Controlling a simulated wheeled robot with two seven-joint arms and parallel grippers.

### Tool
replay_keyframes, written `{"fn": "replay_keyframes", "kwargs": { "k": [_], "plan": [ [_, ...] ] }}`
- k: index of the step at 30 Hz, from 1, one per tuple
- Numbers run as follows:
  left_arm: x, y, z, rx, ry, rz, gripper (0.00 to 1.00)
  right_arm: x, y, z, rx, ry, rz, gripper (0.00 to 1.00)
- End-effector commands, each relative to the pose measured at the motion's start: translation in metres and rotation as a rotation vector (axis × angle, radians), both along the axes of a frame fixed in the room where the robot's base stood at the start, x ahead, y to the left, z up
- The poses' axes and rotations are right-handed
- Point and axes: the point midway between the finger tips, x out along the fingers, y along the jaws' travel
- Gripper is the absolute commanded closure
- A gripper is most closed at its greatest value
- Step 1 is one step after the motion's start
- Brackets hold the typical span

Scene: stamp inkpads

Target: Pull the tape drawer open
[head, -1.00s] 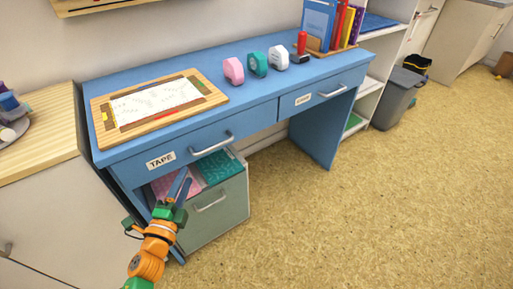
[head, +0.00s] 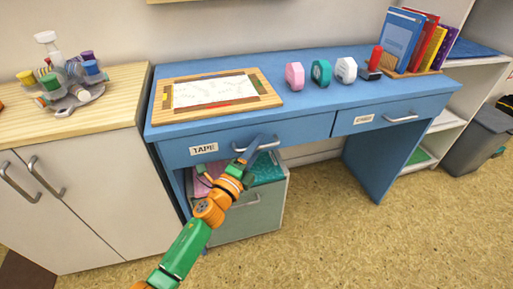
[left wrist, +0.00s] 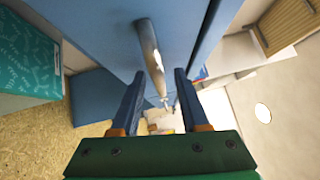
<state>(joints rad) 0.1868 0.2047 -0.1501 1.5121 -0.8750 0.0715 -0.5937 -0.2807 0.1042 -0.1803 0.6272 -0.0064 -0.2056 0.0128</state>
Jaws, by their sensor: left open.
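The tape drawer (head: 222,146) is the left drawer of the blue desk, with a white TAPE label (head: 204,149) on its front. It looks shut. Its silver bar handle (head: 268,145) is partly behind my left gripper (head: 252,149) in the head view. In the left wrist view the handle (left wrist: 150,50) runs between the two open fingers of the gripper (left wrist: 160,98), seen beyond them. I cannot tell whether the fingers touch it. My right gripper is out of view.
A grey file box (head: 250,213) stands under the desk below the drawer. On the desktop are a framed board (head: 160,100), pink (head: 294,75), teal and white tape dispensers, a red-handled stamp and books. A wooden-topped cabinet (head: 75,190) stands left. Floor in front is clear.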

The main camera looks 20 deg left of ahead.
Motion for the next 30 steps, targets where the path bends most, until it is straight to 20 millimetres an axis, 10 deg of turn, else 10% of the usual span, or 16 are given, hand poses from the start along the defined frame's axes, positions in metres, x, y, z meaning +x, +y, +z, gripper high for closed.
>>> {"fn": "replay_keyframes", "kwargs": {
  "k": [7, 30],
  "plan": [
    [-0.0003, 0.0001, -0.0001, 0.0, 0.0, 0.0, 1.0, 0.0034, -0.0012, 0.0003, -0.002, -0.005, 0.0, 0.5],
    [-0.0004, 0.0001, -0.0005, -0.001, 0.001, 0.0, 1.0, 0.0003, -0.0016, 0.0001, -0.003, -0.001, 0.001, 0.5]
  ]
}}
